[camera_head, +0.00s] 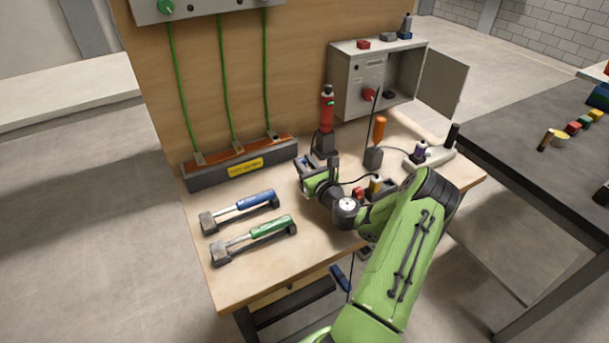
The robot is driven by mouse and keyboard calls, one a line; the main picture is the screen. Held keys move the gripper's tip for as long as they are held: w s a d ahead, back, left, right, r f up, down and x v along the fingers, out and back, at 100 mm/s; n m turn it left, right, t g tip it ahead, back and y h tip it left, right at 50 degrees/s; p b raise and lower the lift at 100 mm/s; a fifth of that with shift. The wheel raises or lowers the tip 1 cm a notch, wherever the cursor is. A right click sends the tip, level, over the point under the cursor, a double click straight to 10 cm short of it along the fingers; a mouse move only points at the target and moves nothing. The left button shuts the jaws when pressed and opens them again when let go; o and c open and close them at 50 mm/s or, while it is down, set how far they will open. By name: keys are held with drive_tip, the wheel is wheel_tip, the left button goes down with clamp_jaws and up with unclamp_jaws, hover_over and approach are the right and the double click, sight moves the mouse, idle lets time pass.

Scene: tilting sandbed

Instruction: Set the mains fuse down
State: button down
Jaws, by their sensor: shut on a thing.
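My gripper (304,166) is over the middle of the wooden workbench, in front of the stand with the red-and-black tool. It points away from me and to the left. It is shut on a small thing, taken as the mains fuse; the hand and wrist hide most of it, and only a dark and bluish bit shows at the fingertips. I cannot tell whether that thing touches the bench (300,260). The open grey switch box (342,98) stands at the back right, with a red knob (369,94) inside.
Two hammer-like tools, blue-handled (257,200) and green-handled (272,227), lie at the left. A red-and-black tool (327,108) and an orange-handled tool (379,128) stand upright in holders. A small tray with red and yellow pieces (375,186) sits close beside my wrist.

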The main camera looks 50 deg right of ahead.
wheel_tip(320, 180, down, 3)
drive_tip(key=shift+r+b, duration=0.1)
drive_tip(key=shift+b, duration=0.3)
drive_tip(key=c, duration=0.9)
unclamp_jaws()
drive_tip(key=shift+r, duration=0.1)
drive_tip(key=v, duration=1.2)
drive_tip(key=shift+s, duration=0.1)
